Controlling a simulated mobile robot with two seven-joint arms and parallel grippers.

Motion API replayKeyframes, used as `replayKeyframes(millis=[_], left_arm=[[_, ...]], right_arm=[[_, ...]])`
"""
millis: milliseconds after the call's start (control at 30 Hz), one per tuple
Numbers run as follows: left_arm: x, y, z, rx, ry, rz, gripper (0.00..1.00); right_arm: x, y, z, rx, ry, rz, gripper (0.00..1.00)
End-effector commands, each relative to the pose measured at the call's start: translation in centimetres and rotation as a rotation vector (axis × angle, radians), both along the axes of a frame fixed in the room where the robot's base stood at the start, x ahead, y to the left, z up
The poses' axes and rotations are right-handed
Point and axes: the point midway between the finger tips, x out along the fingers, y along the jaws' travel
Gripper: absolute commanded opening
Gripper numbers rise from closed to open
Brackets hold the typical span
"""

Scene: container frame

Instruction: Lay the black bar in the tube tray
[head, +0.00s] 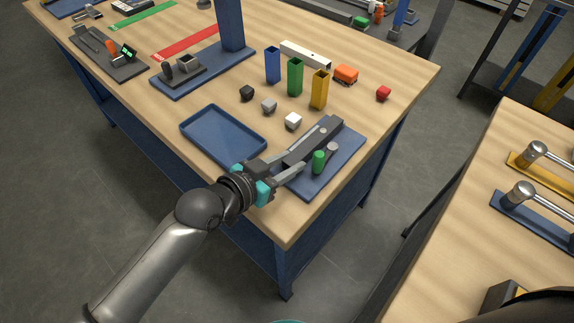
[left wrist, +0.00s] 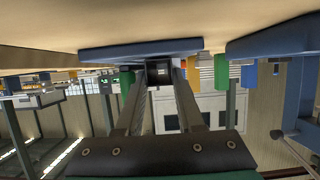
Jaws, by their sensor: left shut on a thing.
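The black bar (head: 325,134) is a long dark block at a blue flat tray (head: 346,154) near the table's right front corner. My left gripper (head: 296,163) is shut on the bar's near end, with a finger on each side. The left wrist view shows the bar's end face (left wrist: 158,71) between the fingers, close against the tray (left wrist: 140,50). I cannot tell whether the bar touches it. A green cylinder (head: 319,162) and a grey cylinder (head: 332,149) stand beside the bar. A second blue tray (head: 186,131), rimmed and empty, lies to the left. I cannot tell which is the tube tray.
Blue (head: 272,66), green (head: 295,77) and yellow (head: 319,90) square tubes stand behind the trays. Small black (head: 247,93), grey (head: 269,106) and white (head: 293,121) blocks lie nearer. A blue post (head: 230,25) rises behind. Bare tabletop lies along the right edge.

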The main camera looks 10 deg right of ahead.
Motion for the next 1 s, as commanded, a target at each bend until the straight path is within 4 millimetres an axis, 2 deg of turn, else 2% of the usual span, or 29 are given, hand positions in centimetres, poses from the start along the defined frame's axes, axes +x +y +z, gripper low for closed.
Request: replayKeyframes(millis=[367,400,633,1000], left_arm=[[0.01,-0.03,-0.29,-0.001,-0.002,0.0,0.0],[-0.01,-0.02,-0.25,-0.001,-0.001,0.0,0.41],[0.0,-0.02,-0.22,-0.001,-0.001,0.0,0.67],[0.01,-0.04,-0.23,-0.002,-0.001,0.0,0.67]], right_arm=[[0.0,0.0,-0.16,0.0,0.0,0.0,0.6],[0.0,0.0,-0.09,0.0,0.0,0.0,0.6],[0.0,0.0,-0.07,0.0,0.0,0.0,0.6],[-0.01,0.0,-0.12,0.0,0.0,0.0,0.6]])
